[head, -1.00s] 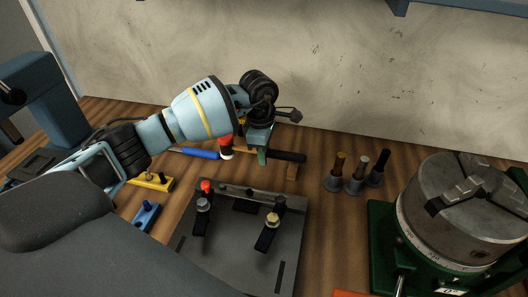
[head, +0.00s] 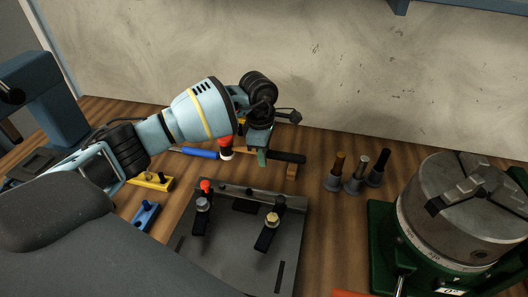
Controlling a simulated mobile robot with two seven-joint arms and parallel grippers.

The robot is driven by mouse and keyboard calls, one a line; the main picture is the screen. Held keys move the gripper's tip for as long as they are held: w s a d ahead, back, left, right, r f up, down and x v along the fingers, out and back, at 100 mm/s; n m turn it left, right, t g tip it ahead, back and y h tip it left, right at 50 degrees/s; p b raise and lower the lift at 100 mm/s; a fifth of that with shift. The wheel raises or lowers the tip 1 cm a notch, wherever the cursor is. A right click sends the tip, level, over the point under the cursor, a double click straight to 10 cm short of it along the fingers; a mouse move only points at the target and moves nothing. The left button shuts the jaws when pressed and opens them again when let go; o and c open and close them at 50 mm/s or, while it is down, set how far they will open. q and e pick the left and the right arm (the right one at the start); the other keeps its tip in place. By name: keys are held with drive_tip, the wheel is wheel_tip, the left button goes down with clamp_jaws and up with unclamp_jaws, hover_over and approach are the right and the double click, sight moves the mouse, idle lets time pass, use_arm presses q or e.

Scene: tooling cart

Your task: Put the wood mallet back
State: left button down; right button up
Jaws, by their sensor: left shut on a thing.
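The mallet has a head with a red end and a white end (head: 226,148), a wooden shaft, and a dark handle (head: 288,157) pointing right. It lies roughly level near the back of the bench. My left gripper (head: 262,157) comes down over the mallet's shaft, between head and dark handle, and is shut on it. The fingers hide part of the shaft. A small wooden block (head: 292,171) is directly below the dark handle; I cannot tell whether they touch. My right gripper is not in view.
A dark fixture plate (head: 246,245) with clamps lies in front.

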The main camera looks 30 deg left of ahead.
use_arm(q)
drive_tip(key=shift+f, duration=0.75)
drive_tip(key=c, duration=1.2)
unclamp_jaws()
drive_tip(key=shift+o, duration=0.2)
drive_tip(key=shift+f, duration=0.1)
drive_tip(key=shift+a+r+b, duration=0.15)
drive_tip(key=shift+r, duration=1.85)
drive_tip(key=shift+a+r+b, duration=0.1)
drive_tip(key=shift+r+b, duration=0.05)
drive_tip(key=shift+r, duration=1.8)
